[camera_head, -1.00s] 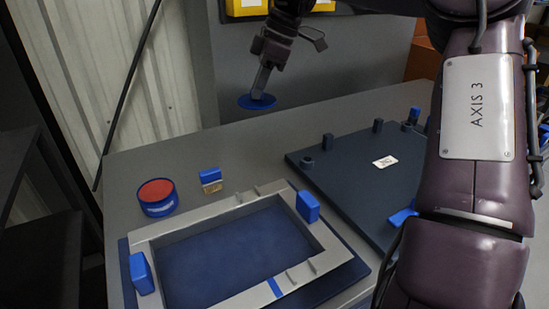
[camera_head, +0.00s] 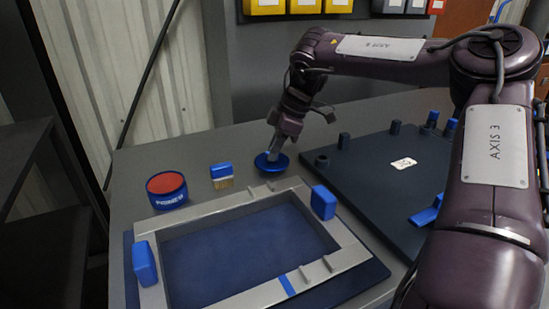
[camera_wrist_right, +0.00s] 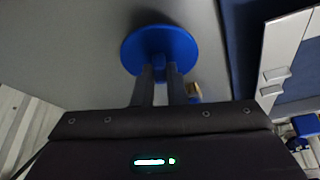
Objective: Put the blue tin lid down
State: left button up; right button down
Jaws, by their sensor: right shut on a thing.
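The blue tin lid (camera_head: 272,162) is a round disc at the back of the grey bench in the head view, behind the frame. My right gripper (camera_head: 273,152) points down and is shut on the lid's knob. In the right wrist view the lid (camera_wrist_right: 160,48) lies flat, with the fingers (camera_wrist_right: 160,73) at its near edge and middle. I cannot tell whether the lid touches the bench. The open tin (camera_head: 167,190), blue with a red inside, stands to the left. My left gripper is not in view.
A brush with a blue handle (camera_head: 221,170) stands between tin and lid. A grey frame (camera_head: 180,225) with blue blocks fills the front. A dark board (camera_head: 370,175) with pegs and a white card lies right. Yellow bins (camera_head: 265,6) hang on the back wall.

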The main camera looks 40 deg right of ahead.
jog(key=shift+f, duration=1.1)
jog(key=shift+f, duration=0.15)
jog(key=c, duration=1.5)
grip_release()
